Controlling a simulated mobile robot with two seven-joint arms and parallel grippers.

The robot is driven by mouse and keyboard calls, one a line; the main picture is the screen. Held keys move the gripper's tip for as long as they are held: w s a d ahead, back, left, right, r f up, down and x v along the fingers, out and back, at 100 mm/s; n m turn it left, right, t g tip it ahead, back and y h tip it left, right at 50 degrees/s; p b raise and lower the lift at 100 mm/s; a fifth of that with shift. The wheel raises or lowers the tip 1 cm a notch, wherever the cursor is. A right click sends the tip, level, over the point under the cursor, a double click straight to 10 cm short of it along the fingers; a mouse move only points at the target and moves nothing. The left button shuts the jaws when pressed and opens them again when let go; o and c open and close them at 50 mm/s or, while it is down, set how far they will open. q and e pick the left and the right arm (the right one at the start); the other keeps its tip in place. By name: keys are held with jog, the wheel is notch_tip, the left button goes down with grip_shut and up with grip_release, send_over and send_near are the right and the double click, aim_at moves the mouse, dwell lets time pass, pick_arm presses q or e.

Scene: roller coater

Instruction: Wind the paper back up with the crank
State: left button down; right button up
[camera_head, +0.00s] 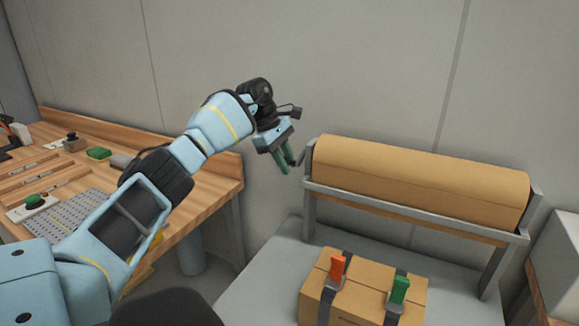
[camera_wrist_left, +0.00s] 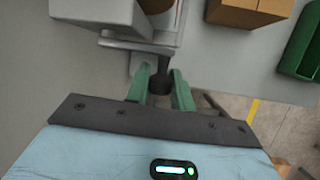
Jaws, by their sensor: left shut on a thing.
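The brown paper roll (camera_head: 420,178) lies across a grey metal stand (camera_head: 415,212) against the wall. A narrow brown strip shows just below the stand's front bar. My left gripper (camera_head: 287,160) is at the left end of the roll, its green fingers pointing down. In the left wrist view, the fingers (camera_wrist_left: 160,92) are shut on the dark crank handle (camera_wrist_left: 160,83), with grey metal parts of the stand just beyond. The crank's link to the roll is mostly hidden in the head view. My right gripper is not in view.
A cardboard box (camera_head: 318,287) with dark straps and orange and green clips sits on the grey table (camera_head: 262,275) before the stand. A wooden workbench (camera_head: 210,190) with tools is at left. A green bin (camera_wrist_left: 302,45) shows in the left wrist view.

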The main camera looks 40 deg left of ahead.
pick_arm(q)
jog(key=shift+r+g+h+b, duration=0.3)
jog(key=shift+g+b, duration=0.4)
jog(key=shift+b, duration=0.1)
jog(key=shift+s+r+n+g+b, duration=0.1)
jog(key=shift+r+n+g+b, duration=0.2)
jog(key=shift+g+b, duration=0.25)
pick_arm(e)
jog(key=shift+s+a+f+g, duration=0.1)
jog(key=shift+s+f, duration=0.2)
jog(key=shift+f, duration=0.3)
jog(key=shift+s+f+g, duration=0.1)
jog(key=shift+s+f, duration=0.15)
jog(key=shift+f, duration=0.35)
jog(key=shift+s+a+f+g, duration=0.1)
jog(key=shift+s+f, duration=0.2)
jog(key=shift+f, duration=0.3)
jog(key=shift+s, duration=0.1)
pick_arm(q)
jog(key=c, duration=1.3)
grip_release()
jog(key=shift+o, duration=0.2)
jog(key=shift+r, duration=0.15)
